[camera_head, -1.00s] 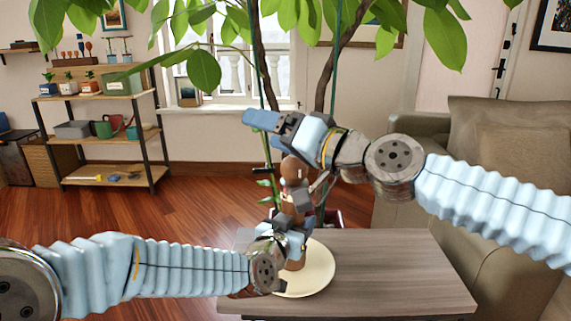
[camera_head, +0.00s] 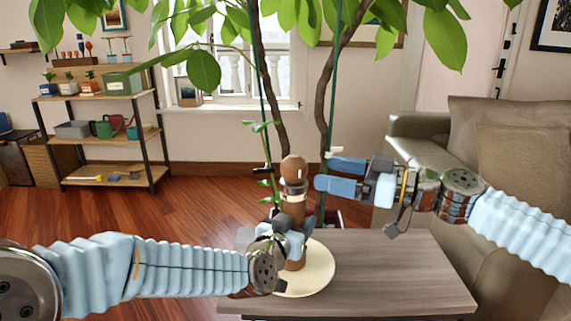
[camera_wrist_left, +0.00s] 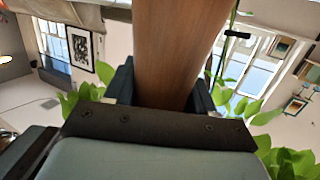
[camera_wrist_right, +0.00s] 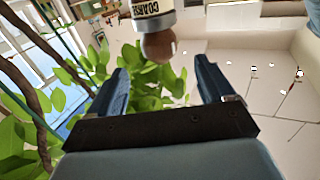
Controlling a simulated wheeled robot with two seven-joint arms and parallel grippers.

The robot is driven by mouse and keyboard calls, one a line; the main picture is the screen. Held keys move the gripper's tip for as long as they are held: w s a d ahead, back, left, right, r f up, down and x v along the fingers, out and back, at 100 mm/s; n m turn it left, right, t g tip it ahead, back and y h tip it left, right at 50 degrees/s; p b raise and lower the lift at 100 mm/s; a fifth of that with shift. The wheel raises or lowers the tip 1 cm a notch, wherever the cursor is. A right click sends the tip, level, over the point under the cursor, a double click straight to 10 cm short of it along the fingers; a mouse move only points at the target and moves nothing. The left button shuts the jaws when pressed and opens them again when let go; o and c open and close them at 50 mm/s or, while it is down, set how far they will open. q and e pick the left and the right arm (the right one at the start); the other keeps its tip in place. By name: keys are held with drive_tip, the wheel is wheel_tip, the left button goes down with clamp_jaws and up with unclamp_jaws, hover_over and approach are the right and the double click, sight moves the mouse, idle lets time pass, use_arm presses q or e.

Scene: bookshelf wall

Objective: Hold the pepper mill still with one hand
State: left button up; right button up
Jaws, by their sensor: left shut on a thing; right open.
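The brown wooden pepper mill (camera_head: 295,200) stands upright on a round cream plate (camera_head: 318,280) on the low table. My left gripper (camera_head: 290,238) is shut around its lower body, and the left wrist view shows the wooden shaft (camera_wrist_left: 182,50) between the fingers. My right gripper (camera_head: 332,174) is open and empty, to the right of the mill's head and apart from it. In the right wrist view the mill's round knob (camera_wrist_right: 158,46) and its pale band with the letters "COARSE" (camera_wrist_right: 153,14) show beyond the open fingers.
The grey wooden table (camera_head: 400,270) is clear right of the plate. A leafy plant (camera_head: 262,60) with thin trunks and stakes rises just behind the mill. A sofa (camera_head: 500,170) stands at the right, a shelf unit (camera_head: 100,130) far left.

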sight(285, 164)
drive_tip(key=x, duration=1)
drive_tip(key=shift+a, duration=0.2)
drive_tip(key=c, duration=1)
